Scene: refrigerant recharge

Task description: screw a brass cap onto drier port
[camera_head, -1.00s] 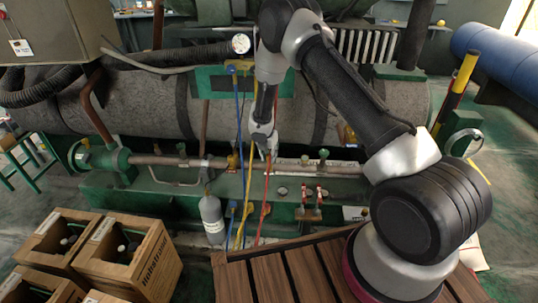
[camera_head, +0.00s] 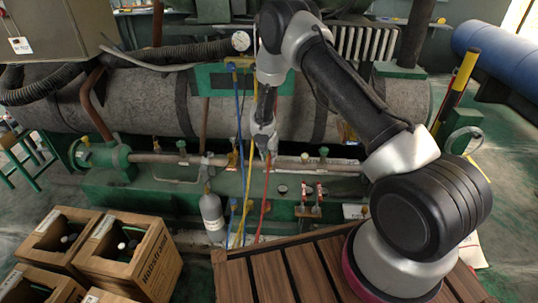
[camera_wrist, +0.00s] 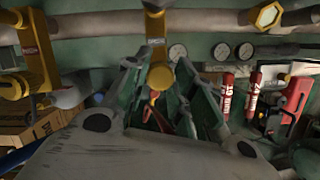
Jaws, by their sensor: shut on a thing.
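My gripper (camera_head: 265,148) is in front of the horizontal pipe in the head view, pointing down. In the wrist view its two green-grey fingers (camera_wrist: 162,85) close around a small round brass cap (camera_wrist: 160,75). The cap sits at the fingertips, directly below a brass fitting (camera_wrist: 155,28) that hangs from the pipe. This fitting appears to be the drier port. I cannot tell whether cap and fitting touch or only line up. In the head view the cap is too small to make out.
Blue, yellow and red hoses (camera_head: 266,190) hang close by my gripper. A grey cylinder (camera_head: 212,215) stands left of them. Wooden crates (camera_head: 150,265) stand at lower left.

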